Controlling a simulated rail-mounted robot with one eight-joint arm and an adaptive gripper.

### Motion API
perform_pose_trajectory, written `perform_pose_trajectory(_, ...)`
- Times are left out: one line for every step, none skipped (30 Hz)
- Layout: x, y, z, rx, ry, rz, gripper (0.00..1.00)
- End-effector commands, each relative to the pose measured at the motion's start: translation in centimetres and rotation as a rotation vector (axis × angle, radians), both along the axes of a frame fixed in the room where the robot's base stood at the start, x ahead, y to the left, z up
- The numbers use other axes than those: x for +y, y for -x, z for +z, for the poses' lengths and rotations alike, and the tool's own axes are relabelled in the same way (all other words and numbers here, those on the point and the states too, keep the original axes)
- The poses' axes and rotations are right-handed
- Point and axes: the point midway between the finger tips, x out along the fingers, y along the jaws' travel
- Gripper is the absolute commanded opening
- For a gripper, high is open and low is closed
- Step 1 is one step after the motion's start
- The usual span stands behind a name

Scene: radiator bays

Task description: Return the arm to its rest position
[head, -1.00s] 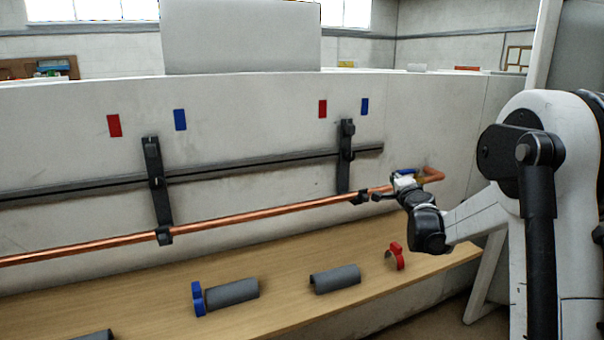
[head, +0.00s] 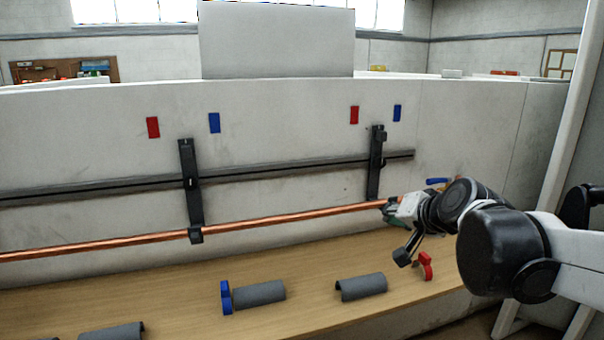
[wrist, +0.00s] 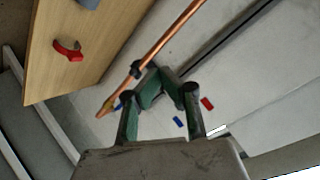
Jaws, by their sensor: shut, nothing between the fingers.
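My gripper (head: 391,210) is at the right part of the copper pipe (head: 290,216), close to the lower end of the right bracket (head: 376,165). In the wrist view its green-padded fingers (wrist: 157,74) come together with nothing between them. They overlap the area beside the pipe (wrist: 170,42); I cannot tell whether they touch it. My arm reaches in from the right, in front of the wall and over the bench's right end, and partly hides the pipe's right end. A blue part (head: 437,181) shows just behind my wrist.
The wooden bench (head: 190,290) below holds grey half-shells (head: 361,287), a blue clip (head: 226,297) and a red clip (head: 426,266). The red clip lies just below my arm. A left bracket (head: 190,185) also carries the pipe. A white post (head: 567,130) stands at the right.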

Motion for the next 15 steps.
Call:
perform_pose_trajectory(0.5, 2.0, -0.4, 0.023, 0.035, 0.022, 0.00)
perform_pose_trajectory(0.7, 3.1, -0.6, 0.036, 0.057, 0.033, 0.00)
perform_pose_trajectory(0.9, 4.6, -1.1, 0.057, 0.088, 0.050, 0.00)
perform_pose_trajectory(1.1, 5.7, -1.4, 0.071, 0.112, 0.061, 0.00)
perform_pose_trajectory(1.2, 6.8, -1.8, 0.086, 0.133, 0.073, 0.00)
perform_pose_trajectory(1.3, 8.3, -2.3, 0.105, 0.163, 0.087, 0.00)
perform_pose_trajectory(1.4, 9.5, -2.7, 0.120, 0.186, 0.098, 0.00)
perform_pose_trajectory(1.4, 10.5, -3.1, 0.135, 0.211, 0.109, 0.00)
perform_pose_trajectory(1.4, 12.0, -3.7, 0.155, 0.241, 0.124, 0.00)
perform_pose_trajectory(1.4, 13.1, -4.1, 0.169, 0.263, 0.134, 0.00)
perform_pose_trajectory(1.4, 14.2, -4.6, 0.185, 0.286, 0.144, 0.00)
perform_pose_trajectory(1.3, 15.6, -5.2, 0.205, 0.317, 0.156, 0.00)
perform_pose_trajectory(1.2, 16.7, -5.7, 0.219, 0.340, 0.165, 0.00)
perform_pose_trajectory(1.1, 17.6, -6.2, 0.233, 0.362, 0.172, 0.00)
perform_pose_trajectory(0.9, 18.9, -6.8, 0.252, 0.388, 0.183, 0.00)
